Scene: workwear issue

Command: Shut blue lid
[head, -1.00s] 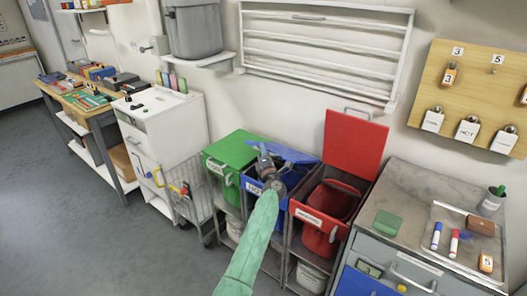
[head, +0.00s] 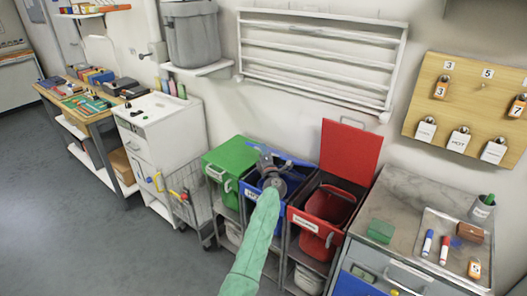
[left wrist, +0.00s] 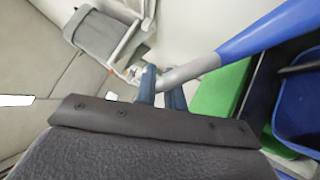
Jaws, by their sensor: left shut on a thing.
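The blue lid (head: 292,159) is partly raised over the blue bin (head: 251,192), showing nearly edge-on in the head view. My left gripper (head: 266,163) is at the lid above the bin, and my forearm hides part of both. In the left wrist view, my left gripper (left wrist: 163,92) is shut on the grey bar-like handle (left wrist: 190,72) of the blue lid (left wrist: 268,30). The inside of the blue bin shows at the right edge there. My right gripper is not in view.
The green bin's lid (head: 231,157) is down, left of the blue bin. The red bin's lid (head: 350,150) stands open on the right. A grey cabinet (head: 402,200) with a tray (head: 433,270) stands further right. The floor at left is clear.

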